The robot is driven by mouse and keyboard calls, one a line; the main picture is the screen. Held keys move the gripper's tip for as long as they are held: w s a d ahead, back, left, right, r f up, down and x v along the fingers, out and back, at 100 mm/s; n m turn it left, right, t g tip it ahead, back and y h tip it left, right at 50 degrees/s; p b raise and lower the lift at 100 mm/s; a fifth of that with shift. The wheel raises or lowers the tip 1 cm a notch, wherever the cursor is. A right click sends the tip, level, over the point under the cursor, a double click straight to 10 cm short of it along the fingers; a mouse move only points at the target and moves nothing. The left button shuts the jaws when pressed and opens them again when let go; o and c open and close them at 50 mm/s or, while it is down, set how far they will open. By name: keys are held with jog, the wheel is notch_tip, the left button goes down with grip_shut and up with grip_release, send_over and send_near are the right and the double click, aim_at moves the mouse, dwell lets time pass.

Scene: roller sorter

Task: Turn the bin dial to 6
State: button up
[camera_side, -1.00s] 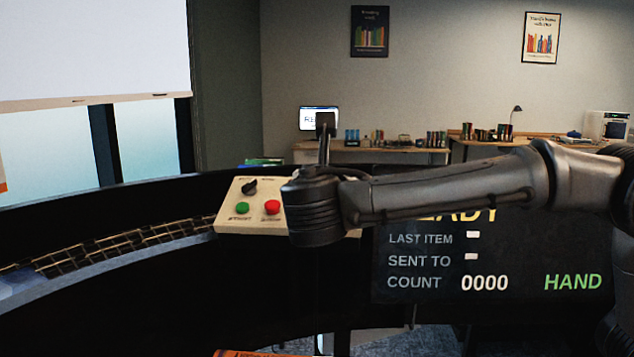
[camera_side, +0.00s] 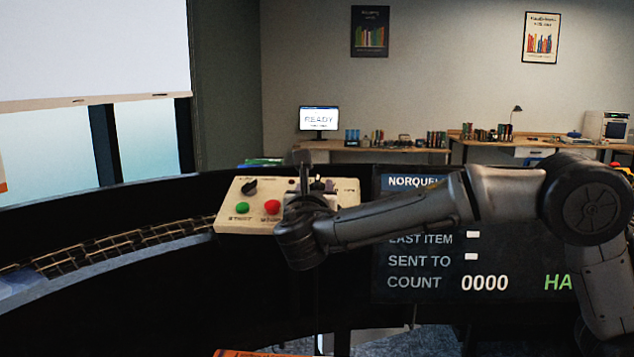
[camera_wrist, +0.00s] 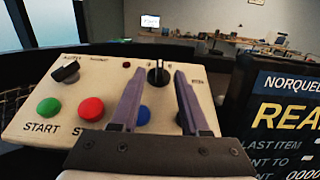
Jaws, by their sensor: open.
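The cream control panel (camera_side: 228,218) stands at the middle left in the side view. The bin dial, a black knob (camera_wrist: 158,74) with a white pointer mark, is at the panel's upper right in the wrist view. Its numbers are too small to read. My gripper (camera_wrist: 157,72) is open, its two fingers (camera_wrist: 126,103) pointing at the panel with the dial between and slightly beyond their tips. I cannot tell whether they touch it. In the side view my gripper (camera_side: 316,186) is in front of the panel's right part and hides much of the dial.
A green START button (camera_wrist: 50,107), a red button (camera_wrist: 91,108) and a black selector knob (camera_wrist: 67,71) are left of my fingers. A blue button (camera_wrist: 143,114) shows between them. The dark display (camera_side: 400,262) stands close on the right, with HAND partly covered.

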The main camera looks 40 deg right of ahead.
aim_at(318, 180)
jog(key=shift+x, duration=2)
jog(key=shift+c, duration=0.2)
grip_shut()
